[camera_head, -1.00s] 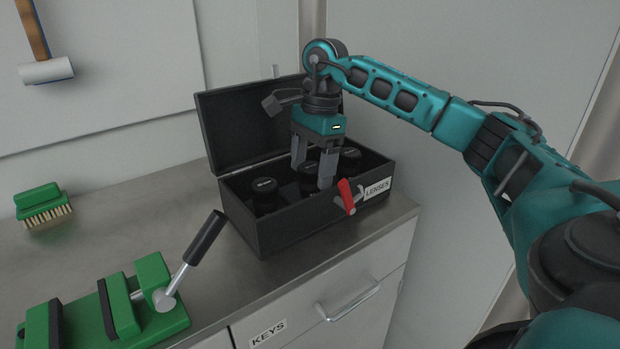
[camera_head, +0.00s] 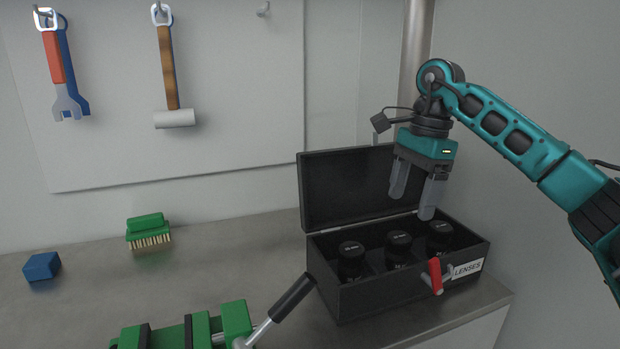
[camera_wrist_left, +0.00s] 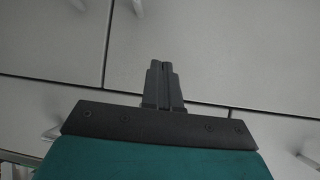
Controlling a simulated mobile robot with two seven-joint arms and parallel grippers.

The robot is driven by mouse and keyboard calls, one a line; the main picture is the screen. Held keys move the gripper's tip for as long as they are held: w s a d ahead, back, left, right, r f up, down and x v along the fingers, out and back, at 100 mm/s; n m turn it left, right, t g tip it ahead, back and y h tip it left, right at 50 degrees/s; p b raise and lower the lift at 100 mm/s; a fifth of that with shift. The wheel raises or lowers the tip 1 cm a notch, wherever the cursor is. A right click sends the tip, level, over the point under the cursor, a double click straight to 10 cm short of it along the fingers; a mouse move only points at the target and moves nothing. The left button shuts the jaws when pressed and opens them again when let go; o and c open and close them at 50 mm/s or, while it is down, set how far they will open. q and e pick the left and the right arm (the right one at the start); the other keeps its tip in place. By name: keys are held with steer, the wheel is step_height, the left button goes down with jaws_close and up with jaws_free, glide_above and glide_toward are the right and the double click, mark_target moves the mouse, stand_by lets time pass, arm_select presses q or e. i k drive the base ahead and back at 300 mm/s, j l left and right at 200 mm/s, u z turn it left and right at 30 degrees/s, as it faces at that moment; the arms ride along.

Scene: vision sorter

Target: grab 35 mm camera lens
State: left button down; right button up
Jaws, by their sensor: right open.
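An open black box (camera_head: 335,300) labelled "LENSES" holds three upright black lenses in a row: left (camera_head: 351,262), middle (camera_head: 398,250) and right (camera_head: 439,236). Their small white markings are too small to read, so I cannot tell which is the 35 mm camera lens. My right gripper (camera_head: 412,204) is open and empty, pointing down above the back right part of the box, with its fingertips over the lens tops. My left gripper (camera_wrist_left: 161,84) shows only in the left wrist view, its fingers together with nothing between them, in front of pale panels.
The box lid (camera_head: 350,185) stands open at the back. A red-handled latch (camera_head: 434,276) is on the box front. A green vise (camera_head: 195,330) with a black-handled lever (camera_head: 292,298) is close to the front left. A green brush (camera_head: 148,231) and blue block (camera_head: 42,266) lie farther left.

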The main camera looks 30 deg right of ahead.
mark_target(351, 254)
steer(key=k, duration=1)
